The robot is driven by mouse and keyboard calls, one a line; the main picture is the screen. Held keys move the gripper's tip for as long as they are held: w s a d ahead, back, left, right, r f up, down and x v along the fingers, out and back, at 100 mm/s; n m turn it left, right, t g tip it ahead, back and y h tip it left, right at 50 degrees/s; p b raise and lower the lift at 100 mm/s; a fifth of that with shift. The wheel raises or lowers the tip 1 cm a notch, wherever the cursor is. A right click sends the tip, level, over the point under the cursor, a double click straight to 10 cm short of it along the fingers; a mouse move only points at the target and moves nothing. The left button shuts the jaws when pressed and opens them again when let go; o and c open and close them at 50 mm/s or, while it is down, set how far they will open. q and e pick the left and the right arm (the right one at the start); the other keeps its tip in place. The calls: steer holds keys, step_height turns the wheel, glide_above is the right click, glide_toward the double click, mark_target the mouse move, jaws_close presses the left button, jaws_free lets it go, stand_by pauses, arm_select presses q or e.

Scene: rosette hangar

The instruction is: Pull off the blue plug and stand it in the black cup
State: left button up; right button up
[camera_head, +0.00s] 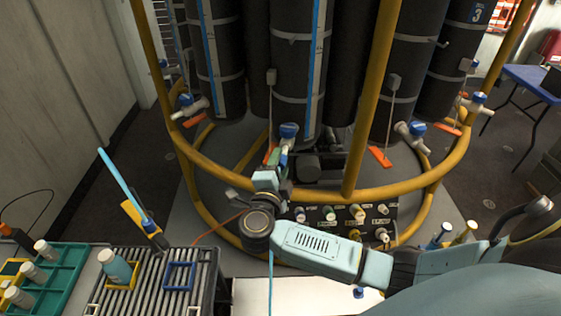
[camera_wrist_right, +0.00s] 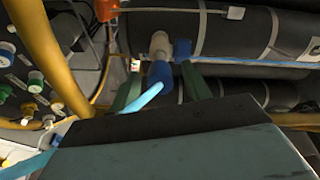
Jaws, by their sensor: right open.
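In the right wrist view the blue plug (camera_wrist_right: 158,76) sits at the end of a pale valve body (camera_wrist_right: 160,44), with a light-blue strip or tube running down from it. The valve's blue handle (camera_wrist_right: 183,50) is just right of it. My right gripper (camera_wrist_right: 162,88) is open, its green fingers either side of the plug. I cannot tell whether they touch it. In the head view my right gripper (camera_head: 279,160) is just below the valve's blue handle (camera_head: 288,130) at the front of the black cylinders. I cannot make out the black cup. My left gripper is not in view.
Yellow rails (camera_head: 300,190) curve around the cylinders, close to my right arm. A panel of fittings (camera_head: 345,222) lies below.

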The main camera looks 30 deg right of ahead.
steer(key=shift+p, duration=0.6)
stand_by(0.7)
steer(key=shift+c, duration=0.2)
jaws_close()
steer(key=shift+a, duration=0.1)
steer(key=shift+p+v, duration=1.2)
steer(key=shift+v, duration=1.75)
